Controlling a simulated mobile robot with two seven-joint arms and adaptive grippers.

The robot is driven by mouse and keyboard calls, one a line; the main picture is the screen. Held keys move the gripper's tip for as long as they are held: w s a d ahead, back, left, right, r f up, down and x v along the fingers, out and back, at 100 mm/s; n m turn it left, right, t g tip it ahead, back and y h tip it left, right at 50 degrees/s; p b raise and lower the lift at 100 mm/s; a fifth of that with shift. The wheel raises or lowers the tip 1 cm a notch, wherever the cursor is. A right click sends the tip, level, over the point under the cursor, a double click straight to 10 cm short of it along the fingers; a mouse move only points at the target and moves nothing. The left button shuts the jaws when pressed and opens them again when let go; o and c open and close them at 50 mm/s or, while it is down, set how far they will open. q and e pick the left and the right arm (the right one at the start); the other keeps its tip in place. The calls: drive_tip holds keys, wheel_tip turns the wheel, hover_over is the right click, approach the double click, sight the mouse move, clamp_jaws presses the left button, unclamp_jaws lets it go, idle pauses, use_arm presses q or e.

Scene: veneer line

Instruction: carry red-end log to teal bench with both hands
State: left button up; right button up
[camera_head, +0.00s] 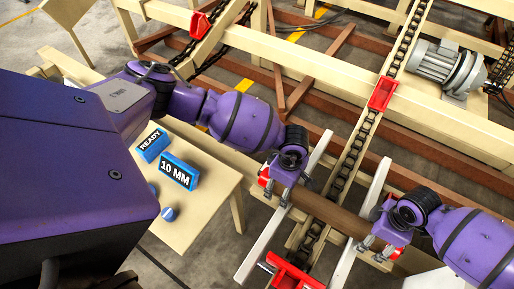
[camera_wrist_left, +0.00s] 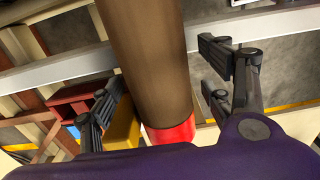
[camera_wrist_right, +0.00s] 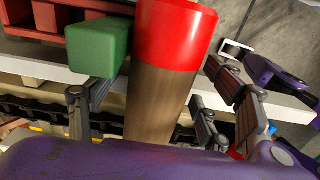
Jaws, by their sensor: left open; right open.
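The brown log (camera_head: 335,213) lies slanting across two pale crossbars. In the left wrist view, the log (camera_wrist_left: 150,65) has a red end (camera_wrist_left: 170,133) at the bottom. In the right wrist view, a red end (camera_wrist_right: 175,35) shows at the top of the log (camera_wrist_right: 157,100). My left gripper (camera_head: 279,193) is open at the log's left part, its fingers on either side of it. My right gripper (camera_head: 374,248) is open at the log's right part, also with fingers on either side. Contact cannot be told. I cannot make out a teal bench.
Pale crossbars (camera_head: 262,238) and a chain conveyor (camera_head: 350,155) with red carriers (camera_head: 382,94) lie around the log. A grey motor (camera_head: 440,66) stands at the upper right. A pale table (camera_head: 205,205) with blue blocks (camera_head: 179,172) is at left. A green block (camera_wrist_right: 98,45) sits beside the log.

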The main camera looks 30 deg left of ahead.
use_arm(q)
drive_tip(key=shift+w+r, duration=0.1)
drive_tip(key=shift+w, duration=0.05)
clamp_jaws()
use_arm(e)
clamp_jaws()
